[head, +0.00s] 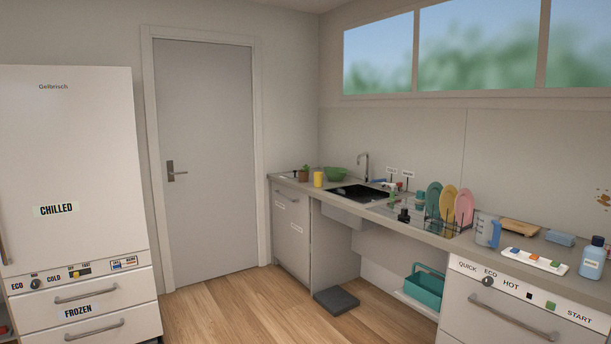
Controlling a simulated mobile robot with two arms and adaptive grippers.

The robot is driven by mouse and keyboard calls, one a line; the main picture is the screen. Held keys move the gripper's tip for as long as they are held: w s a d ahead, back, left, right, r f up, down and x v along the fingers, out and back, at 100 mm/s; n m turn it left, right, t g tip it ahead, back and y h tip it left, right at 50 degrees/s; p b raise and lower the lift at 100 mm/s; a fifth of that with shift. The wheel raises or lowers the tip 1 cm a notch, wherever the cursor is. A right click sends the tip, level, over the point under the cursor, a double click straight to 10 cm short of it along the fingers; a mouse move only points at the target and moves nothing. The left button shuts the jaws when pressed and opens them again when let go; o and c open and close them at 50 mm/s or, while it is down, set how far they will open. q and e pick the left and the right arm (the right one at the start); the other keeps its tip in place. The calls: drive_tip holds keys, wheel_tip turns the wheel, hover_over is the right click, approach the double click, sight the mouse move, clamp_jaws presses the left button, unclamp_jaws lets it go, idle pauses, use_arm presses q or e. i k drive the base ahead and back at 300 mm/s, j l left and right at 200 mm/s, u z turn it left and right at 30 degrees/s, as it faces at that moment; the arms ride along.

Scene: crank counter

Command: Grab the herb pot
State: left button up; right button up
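The herb pot (304,175) is a small brown pot with a little green on top. It stands upright on the far left end of the counter (421,233), close to the back wall. A yellow cup (318,180) stands just right of it and a green bowl (336,174) is behind that. Neither of my grippers shows in the head view, and nothing is touching the pot.
The sink (358,194), a dish rack with plates (447,207), a measuring jug (487,230) and a bottle (592,257) line the counter. A dark step (336,301) lies on the floor below. The wooden floor (240,308) is open towards the counter's left end.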

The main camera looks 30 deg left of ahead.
sight(303, 174)
drive_tip(key=i+j+u, duration=0.8)
drive_tip(key=i, duration=0.55)
drive_tip(key=i+u, duration=0.4)
drive_tip(key=i, duration=0.5)
